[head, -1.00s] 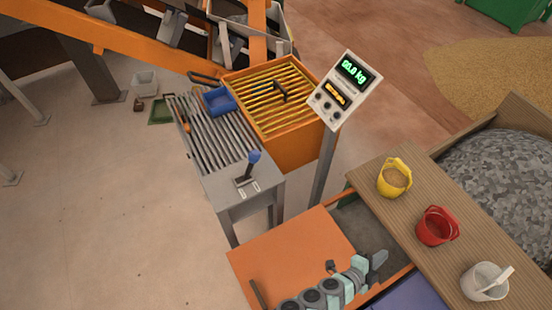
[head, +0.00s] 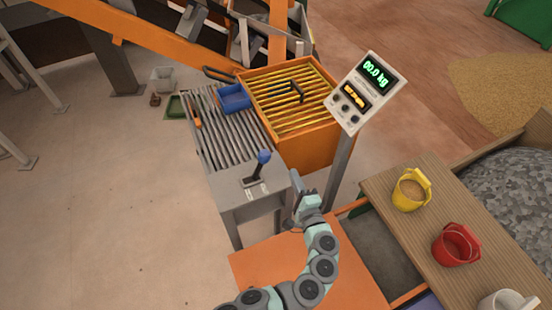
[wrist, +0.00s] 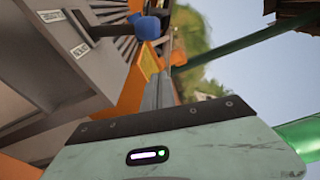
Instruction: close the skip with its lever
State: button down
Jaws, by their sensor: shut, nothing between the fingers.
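The lever (head: 260,166) has a blue knob and stands on the near end of a grey slatted table. It leans slightly right in the head view. Its blue knob (wrist: 147,27) also shows in the wrist view, to the left of my fingers. My gripper (head: 299,182) is shut and empty. It is to the right of the lever and a little nearer, apart from it. In the wrist view my gripper (wrist: 160,88) shows two fingers together. Which container is the skip is not clear; an orange box (head: 305,149) with yellow slats stands behind the lever.
A display post (head: 341,168) reading 00.0 kg stands close right of my gripper. A blue tray (head: 235,97) lies on the slatted table (head: 240,216). Yellow (head: 409,195) and red (head: 455,249) buckets stand on a wooden bench at right.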

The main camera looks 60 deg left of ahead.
aim_at(260, 167)
jog(key=a, duration=0.3)
jog(key=w+a, duration=0.1)
jog(key=a, duration=0.2)
jog(key=a+p, duration=0.1)
jog(key=a, duration=0.2)
jog(key=shift+w+a+f, duration=0.2)
jog(key=shift+w+a, duration=0.15)
jog(key=shift+w, duration=0.05)
jog(key=shift+s+d+r+p, duration=0.1)
jog(key=shift+s+p, duration=0.3)
jog(key=shift+s, duration=0.25)
jog(key=shift+s+d+r+p, duration=0.15)
jog(key=shift+s+p, duration=0.2)
jog(key=shift+s, duration=0.3)
jog(key=shift+s+d+r+p, duration=0.1)
jog(key=shift+s+p, duration=0.3)
jog(key=shift+s, duration=0.25)
